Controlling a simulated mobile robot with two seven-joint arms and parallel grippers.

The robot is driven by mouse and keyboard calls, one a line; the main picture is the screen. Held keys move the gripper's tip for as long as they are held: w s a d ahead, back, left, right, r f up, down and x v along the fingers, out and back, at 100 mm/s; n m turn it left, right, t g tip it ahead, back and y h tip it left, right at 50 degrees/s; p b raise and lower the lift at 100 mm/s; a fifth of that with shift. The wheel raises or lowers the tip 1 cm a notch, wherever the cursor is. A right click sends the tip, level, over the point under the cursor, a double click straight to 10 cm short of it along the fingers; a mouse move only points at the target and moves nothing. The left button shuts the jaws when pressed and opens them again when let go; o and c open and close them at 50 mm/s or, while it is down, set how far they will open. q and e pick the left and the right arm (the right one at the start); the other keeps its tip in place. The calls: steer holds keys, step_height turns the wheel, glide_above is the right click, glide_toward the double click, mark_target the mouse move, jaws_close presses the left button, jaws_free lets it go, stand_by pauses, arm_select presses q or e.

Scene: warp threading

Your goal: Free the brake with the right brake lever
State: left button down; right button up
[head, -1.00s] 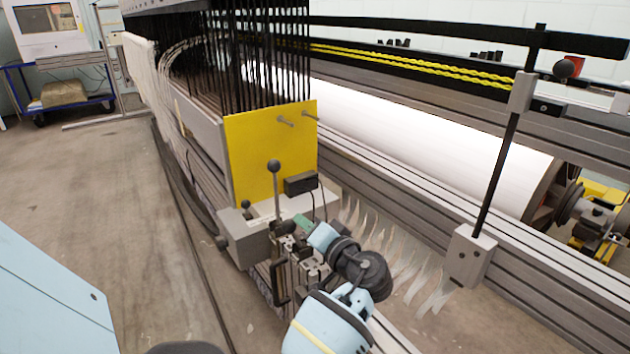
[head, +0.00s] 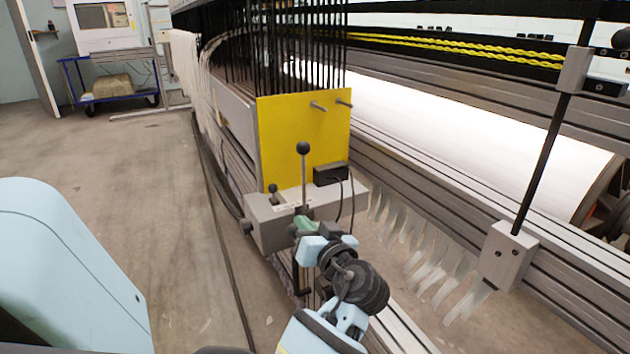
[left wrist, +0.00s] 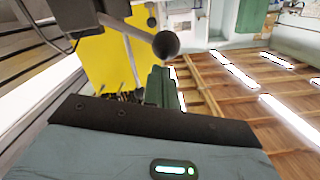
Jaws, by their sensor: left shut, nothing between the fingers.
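A tall lever with a black ball knob (head: 303,148) stands upright on a grey box (head: 262,222) in front of a yellow plate (head: 280,140). A shorter lever with a small dark knob (head: 272,188) is on the same box, to its left. I cannot tell by label which is the right brake lever. My left gripper (head: 304,228), with green fingers, is shut and empty at the near side of the box, below the tall lever's knob. In the left wrist view a ball knob (left wrist: 165,44) shows just beyond the green fingers (left wrist: 160,86), apparently apart. My right gripper is out of view.
A black module (head: 330,175) with cables sits on the box's right. A slanted black rod with a grey block (head: 508,252) stands at the right. The white warp roll (head: 450,125) lies behind. Open floor (head: 130,190) is at the left.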

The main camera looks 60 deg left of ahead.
arm_select(q)
steer(key=shift+s+f+n, duration=0.25)
steer(key=shift+n, duration=0.15)
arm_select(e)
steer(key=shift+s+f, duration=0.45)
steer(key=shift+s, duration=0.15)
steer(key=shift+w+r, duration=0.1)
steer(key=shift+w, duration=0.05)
